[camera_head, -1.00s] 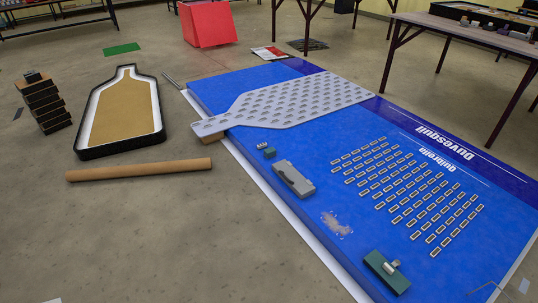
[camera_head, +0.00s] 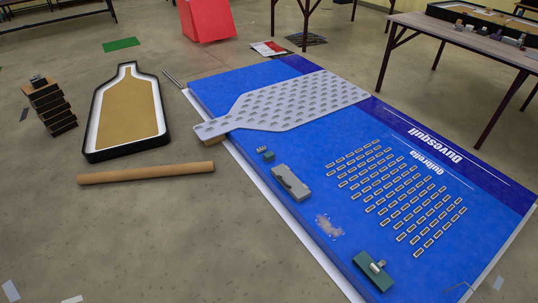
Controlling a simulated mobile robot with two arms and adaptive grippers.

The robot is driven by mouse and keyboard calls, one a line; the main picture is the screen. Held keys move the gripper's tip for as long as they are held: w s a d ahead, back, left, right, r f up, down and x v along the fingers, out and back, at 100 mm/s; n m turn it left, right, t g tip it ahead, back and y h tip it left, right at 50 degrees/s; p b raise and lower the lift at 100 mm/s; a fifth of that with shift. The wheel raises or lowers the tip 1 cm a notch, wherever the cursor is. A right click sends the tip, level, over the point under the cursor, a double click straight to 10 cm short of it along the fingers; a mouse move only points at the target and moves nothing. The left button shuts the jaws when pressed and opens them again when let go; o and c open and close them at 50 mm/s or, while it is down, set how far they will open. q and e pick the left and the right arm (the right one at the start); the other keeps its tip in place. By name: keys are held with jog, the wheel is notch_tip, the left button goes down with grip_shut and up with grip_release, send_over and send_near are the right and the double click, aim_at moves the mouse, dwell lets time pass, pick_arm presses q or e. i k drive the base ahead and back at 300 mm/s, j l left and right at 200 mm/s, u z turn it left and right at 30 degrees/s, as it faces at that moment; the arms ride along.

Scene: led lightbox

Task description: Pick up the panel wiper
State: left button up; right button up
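A dark green block with a light grip on top (camera_head: 373,271), which looks like the panel wiper, lies on the near end of the blue panel (camera_head: 290,165). It sits close to the panel's lower left edge, beside a smudged patch (camera_head: 328,226). A grey oblong device (camera_head: 290,183) and a small green terminal piece (camera_head: 267,155) lie farther up the same edge. Neither of my grippers shows in the head view.
A perforated grey bottle-shaped plate (camera_head: 290,102) lies across the panel's far part. A bottle-shaped tray (camera_head: 86,126), a cardboard tube (camera_head: 145,173) and a stack of dark blocks (camera_head: 50,108) are on the floor at left. A table (camera_head: 465,41) stands at right.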

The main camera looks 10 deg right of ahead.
aim_at(268, 156)
jog(key=i+z, duration=0.1)
jog(key=i, duration=0.55)
jog(key=i+j, duration=0.15)
jog(key=i, duration=0.5)
jog(key=z, duration=0.05)
